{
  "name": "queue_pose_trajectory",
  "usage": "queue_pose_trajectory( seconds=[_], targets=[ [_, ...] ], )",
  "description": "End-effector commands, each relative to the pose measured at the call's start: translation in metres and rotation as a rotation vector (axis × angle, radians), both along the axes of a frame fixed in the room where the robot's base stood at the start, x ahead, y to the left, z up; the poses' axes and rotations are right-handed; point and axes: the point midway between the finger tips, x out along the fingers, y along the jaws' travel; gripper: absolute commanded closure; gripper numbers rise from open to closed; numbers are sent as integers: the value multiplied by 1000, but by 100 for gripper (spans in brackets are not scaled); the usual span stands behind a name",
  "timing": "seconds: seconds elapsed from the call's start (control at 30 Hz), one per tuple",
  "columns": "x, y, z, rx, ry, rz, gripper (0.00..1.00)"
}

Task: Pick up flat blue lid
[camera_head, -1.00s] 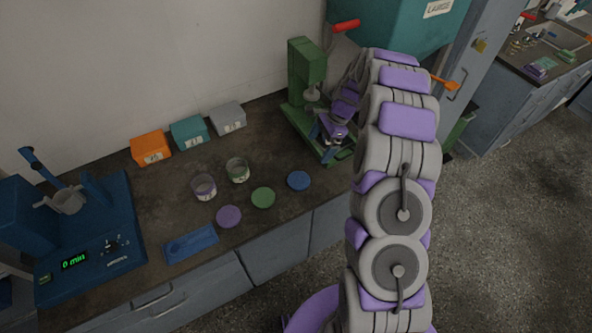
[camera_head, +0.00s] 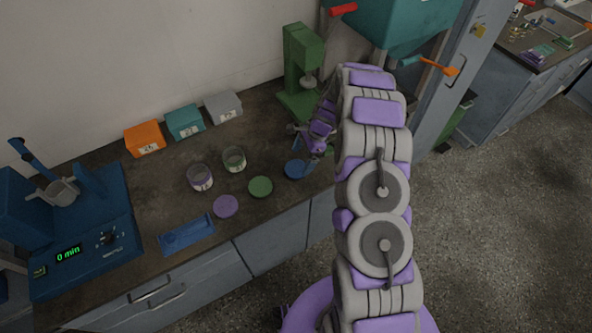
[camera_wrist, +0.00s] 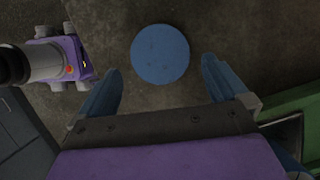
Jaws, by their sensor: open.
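The flat blue lid (camera_head: 294,169) lies on the dark bench top, at the right end of a row of lids. In the wrist view the round blue lid (camera_wrist: 160,54) lies flat, ahead of the fingertips and roughly centred between them. My gripper (camera_head: 307,157) is above the bench beside the lid and partly covers its right side in the head view. Its two blue fingers show in the wrist view (camera_wrist: 165,80), spread apart with nothing between them. The lid appears untouched.
A green lid (camera_head: 260,187) and a purple lid (camera_head: 225,206) lie to the left. Two jars (camera_head: 200,177) stand behind them. A green press (camera_head: 303,65) stands behind my gripper. A blue tray (camera_head: 187,234) lies near the bench's front edge.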

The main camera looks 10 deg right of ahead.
Motion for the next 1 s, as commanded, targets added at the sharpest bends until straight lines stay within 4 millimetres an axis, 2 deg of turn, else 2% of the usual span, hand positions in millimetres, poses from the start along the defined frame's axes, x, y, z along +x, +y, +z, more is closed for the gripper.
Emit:
queue_pose_trajectory(
  seconds=[0.3, 0.57, 1.0],
  targets=[
    [-2, 14, -42, 1, 5, 2, 0],
    [-2, 16, -45, 2, 3, 1, 0],
    [-2, 16, -46, 1, 4, 1, 41]
  ],
)
